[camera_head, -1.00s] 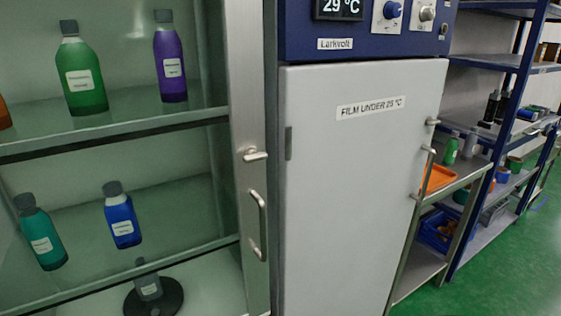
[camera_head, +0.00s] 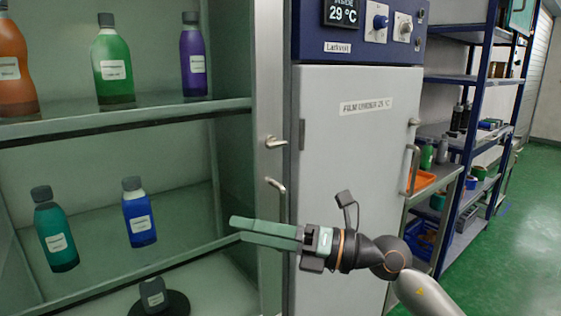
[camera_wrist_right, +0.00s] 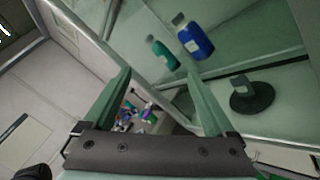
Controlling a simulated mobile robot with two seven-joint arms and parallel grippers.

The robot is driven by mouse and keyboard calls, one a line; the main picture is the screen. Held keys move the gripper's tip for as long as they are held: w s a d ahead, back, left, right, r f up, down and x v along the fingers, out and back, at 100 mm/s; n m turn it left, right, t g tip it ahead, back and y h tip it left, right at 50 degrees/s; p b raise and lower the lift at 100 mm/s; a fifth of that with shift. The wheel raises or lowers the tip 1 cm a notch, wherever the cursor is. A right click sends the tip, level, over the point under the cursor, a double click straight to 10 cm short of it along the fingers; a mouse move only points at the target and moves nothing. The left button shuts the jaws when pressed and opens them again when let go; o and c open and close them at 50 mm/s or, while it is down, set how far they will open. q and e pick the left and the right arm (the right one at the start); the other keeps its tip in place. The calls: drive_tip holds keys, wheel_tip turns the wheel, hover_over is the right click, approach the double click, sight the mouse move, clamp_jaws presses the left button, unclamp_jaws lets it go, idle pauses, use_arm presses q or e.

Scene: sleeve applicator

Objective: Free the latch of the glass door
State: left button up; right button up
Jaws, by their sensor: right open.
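The glass door's latch (camera_head: 274,142) is a small silver lever on the metal door frame (camera_head: 268,90), pointing sideways to the right. The door's handle (camera_head: 277,197) is below it, its lower end close to or behind my gripper's fingers. The glass door (camera_head: 120,165) looks closed in front of the bottle shelves. My right gripper (camera_head: 237,228) has long green fingers, points left and is empty. It is below the latch, in front of the lower door; I cannot tell how far from the glass. Its open fingers (camera_wrist_right: 157,78) also show in the right wrist view. My left gripper is not in view.
A grey cabinet (camera_head: 345,150) with a bar handle stands right of the glass door. Behind the glass are several bottles, including a blue bottle (camera_head: 139,215) and a green bottle (camera_head: 113,65). Blue racks (camera_head: 478,110) stand further right. The green floor (camera_head: 515,230) is clear at the right.

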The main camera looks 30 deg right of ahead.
drive_tip(key=d+r+n+t+h+b, duration=0.1)
drive_tip(key=d+r+n+h+b, duration=0.15)
drive_tip(key=d+h, duration=0.25)
drive_tip(key=t+h, duration=0.4)
drive_tip(key=h, duration=0.3)
approach(279, 143)
drive_tip(key=shift+m, duration=0.45)
drive_tip(key=w+p, duration=0.1)
drive_tip(key=w, duration=0.1)
drive_tip(key=w+p, duration=0.2)
drive_tip(key=w, duration=0.1)
drive_tip(key=w+p, duration=0.2)
drive_tip(key=shift+w+a+r, duration=0.3)
drive_tip(key=shift+w+r, duration=0.1)
drive_tip(key=shift+w+f, duration=0.15)
drive_tip(key=shift+w, duration=0.5)
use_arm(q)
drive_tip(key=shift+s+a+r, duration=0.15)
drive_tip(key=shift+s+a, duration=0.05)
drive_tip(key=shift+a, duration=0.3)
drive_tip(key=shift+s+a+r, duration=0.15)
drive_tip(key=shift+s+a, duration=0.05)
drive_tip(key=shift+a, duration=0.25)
use_arm(e)
drive_tip(key=shift+c, duration=0.2)
drive_tip(key=c, duration=1.3)
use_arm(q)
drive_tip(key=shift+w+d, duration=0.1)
use_arm(e)
drive_tip(key=shift+c, duration=0.2)
